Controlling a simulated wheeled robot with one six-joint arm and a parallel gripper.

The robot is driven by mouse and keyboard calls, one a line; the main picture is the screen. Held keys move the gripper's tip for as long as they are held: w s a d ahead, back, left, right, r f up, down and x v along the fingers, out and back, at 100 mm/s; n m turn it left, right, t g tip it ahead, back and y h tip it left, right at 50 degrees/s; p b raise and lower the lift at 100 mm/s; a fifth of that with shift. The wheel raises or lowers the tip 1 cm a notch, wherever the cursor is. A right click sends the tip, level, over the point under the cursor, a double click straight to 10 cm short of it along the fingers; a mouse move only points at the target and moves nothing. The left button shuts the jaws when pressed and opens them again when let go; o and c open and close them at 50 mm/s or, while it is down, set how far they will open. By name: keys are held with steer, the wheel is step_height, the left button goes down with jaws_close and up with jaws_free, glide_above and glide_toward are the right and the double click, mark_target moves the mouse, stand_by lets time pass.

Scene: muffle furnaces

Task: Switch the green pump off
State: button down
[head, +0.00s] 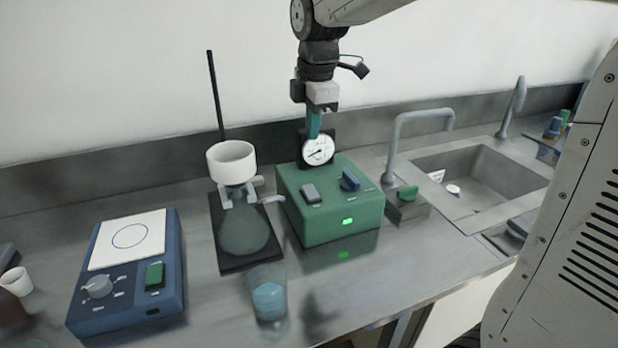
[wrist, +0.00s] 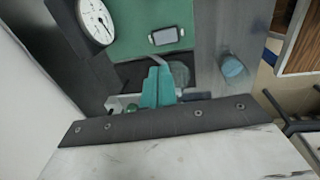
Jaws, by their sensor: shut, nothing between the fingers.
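The green pump (head: 322,232) sits on the steel counter; its green top also shows in the wrist view (wrist: 135,40). A grey rocker switch (head: 311,193) is on the left of its top and also shows in the wrist view (wrist: 165,36). A green light (head: 347,221) glows on the front face. A round white gauge (head: 318,151) stands at the pump's back. My gripper (head: 314,134) has teal fingers, shut and empty, above the back of the pump near the gauge; the fingers also show in the wrist view (wrist: 157,72).
A filter flask (head: 245,231) with a white funnel (head: 231,162) stands left of the pump. A beaker (head: 268,300) of blue liquid is in front. A blue hotplate (head: 128,304) is at the left; a tap (head: 396,145) and sink (head: 470,180) are at the right.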

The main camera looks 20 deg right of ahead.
mark_target(308, 187)
stand_by(0.3)
steer(key=f, duration=0.4)
steer(key=w+f, duration=0.1)
steer(key=f, duration=0.4)
steer(key=w+f, duration=0.1)
steer(key=f, duration=0.4)
